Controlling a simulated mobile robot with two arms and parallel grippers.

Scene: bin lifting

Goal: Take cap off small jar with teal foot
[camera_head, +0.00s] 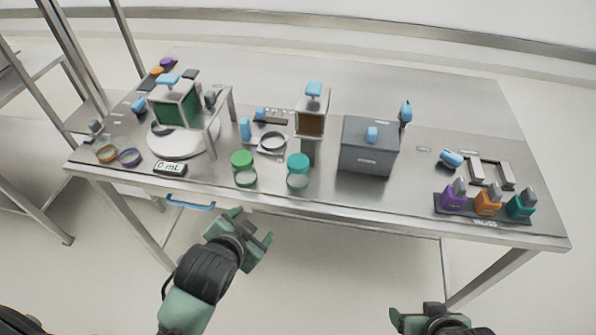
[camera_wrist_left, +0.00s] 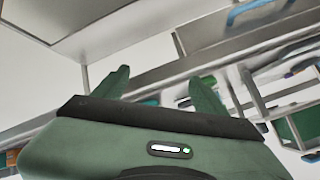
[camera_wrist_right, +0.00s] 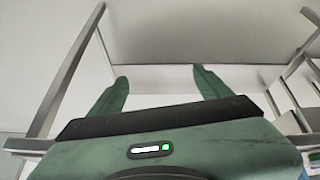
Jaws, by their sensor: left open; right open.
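A small jar with a teal cap (camera_head: 298,161) stands near the table's front edge in the head view; its clear lower part and teal-rimmed foot (camera_head: 298,181) show below the cap. The cap sits on top. A similar jar with a green cap (camera_head: 242,159) stands just left of it. My left gripper (camera_head: 252,228) is open and empty in front of the table edge, below and left of the teal jar. My right gripper (camera_head: 440,316) is open and empty at the bottom of the view, farther from the table. Neither gripper touches a jar.
A grey box (camera_head: 367,150) with a blue handle stands right of the jars. A white round plate (camera_head: 180,140) and a small display (camera_head: 170,168) are left. Purple, orange and teal bottles sit in a dark tray (camera_head: 484,215) at right. A blue handle (camera_head: 190,203) hangs under the front edge.

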